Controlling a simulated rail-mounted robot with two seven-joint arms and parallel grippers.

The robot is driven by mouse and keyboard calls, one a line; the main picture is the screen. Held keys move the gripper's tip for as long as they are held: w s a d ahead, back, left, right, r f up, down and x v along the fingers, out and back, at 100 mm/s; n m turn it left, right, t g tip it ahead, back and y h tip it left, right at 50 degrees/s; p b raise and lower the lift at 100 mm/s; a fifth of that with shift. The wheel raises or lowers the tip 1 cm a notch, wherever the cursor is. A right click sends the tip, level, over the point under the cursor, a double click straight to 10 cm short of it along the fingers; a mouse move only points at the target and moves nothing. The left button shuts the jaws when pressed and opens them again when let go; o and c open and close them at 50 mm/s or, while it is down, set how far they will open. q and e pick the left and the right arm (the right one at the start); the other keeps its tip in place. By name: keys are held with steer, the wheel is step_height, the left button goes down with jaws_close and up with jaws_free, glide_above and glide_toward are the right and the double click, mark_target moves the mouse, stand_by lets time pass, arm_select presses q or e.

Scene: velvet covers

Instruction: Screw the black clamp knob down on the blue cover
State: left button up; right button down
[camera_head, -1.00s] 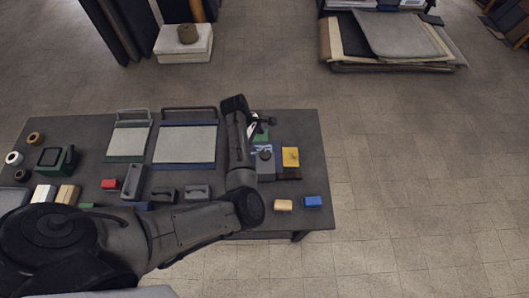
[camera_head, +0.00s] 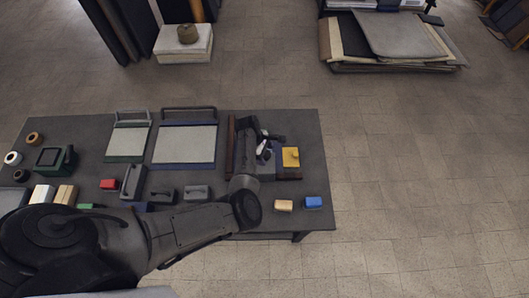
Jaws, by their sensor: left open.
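My left gripper (camera_head: 268,148) is over the row of small covers near the right end of the table. Its jaws are open, with a pale finger part showing. The blue cover and the black clamp knob are mostly hidden under my gripper and forearm, so I cannot tell whether the fingers are around the knob or above it. A grey block (camera_head: 267,170) shows just below the fingers. A yellow cover (camera_head: 291,157) with a small knob on top sits right beside it on a dark brown base. My right gripper is not in view.
The dark table (camera_head: 310,130) also holds a green-edged frame (camera_head: 128,138), a blue-edged frame (camera_head: 185,145), a red block (camera_head: 109,184), a tan block (camera_head: 283,205) and a blue block (camera_head: 313,202). A brown strip (camera_head: 231,145) lies left of my gripper.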

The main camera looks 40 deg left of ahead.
arm_select(q)
steer(key=c, duration=0.9)
